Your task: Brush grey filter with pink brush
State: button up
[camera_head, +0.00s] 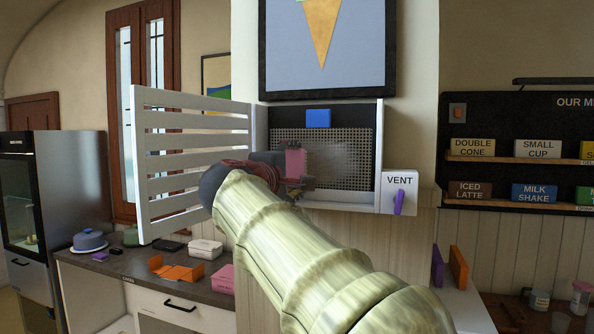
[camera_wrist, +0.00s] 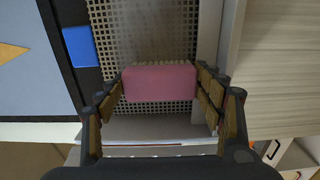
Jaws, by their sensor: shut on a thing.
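The grey filter (camera_head: 352,158) is a perforated panel set inside an open white wall vent. Its mesh also shows in the wrist view (camera_wrist: 150,30). My gripper (camera_head: 300,182) is shut on the pink brush (camera_head: 296,161). In the wrist view the brush (camera_wrist: 160,83) lies across between the fingers of my gripper (camera_wrist: 162,98), its pale bristle edge facing the mesh. The brush is in front of the left-middle part of the filter. I cannot tell whether the bristles touch the mesh. My arm hides the lower left of the vent.
A white slatted door (camera_head: 190,165) stands open left of the vent. A blue tab (camera_head: 318,118) sits at the filter's top. A VENT box (camera_head: 399,190) with a purple knob is at the right. Below left, a counter (camera_head: 135,285) holds boxes and an orange tray (camera_head: 176,269).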

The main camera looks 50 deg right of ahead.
jog(key=shift+w+a, duration=0.2)
jog(key=shift+w, duration=0.45)
jog(key=shift+w+a, duration=0.2)
jog(key=shift+w, duration=0.45)
jog(key=shift+w, duration=0.1)
jog(key=w, duration=0.1)
jog(key=w+a, duration=0.1)
jog(key=w, duration=0.1)
jog(key=shift+w, duration=0.1)
jog(key=shift+r, duration=0.1)
jog(key=shift+d+r+p, duration=0.15)
jog(key=shift+r+p, duration=0.5)
jog(key=shift+r, duration=0.2)
jog(key=shift+s+d+b, duration=0.35)
jog(key=shift+s+d, duration=0.05)
jog(key=shift+s, duration=0.4)
jog(key=shift+s+d+b, duration=0.3)
jog(key=shift+s+d, duration=0.1)
jog(key=shift+s, duration=0.35)
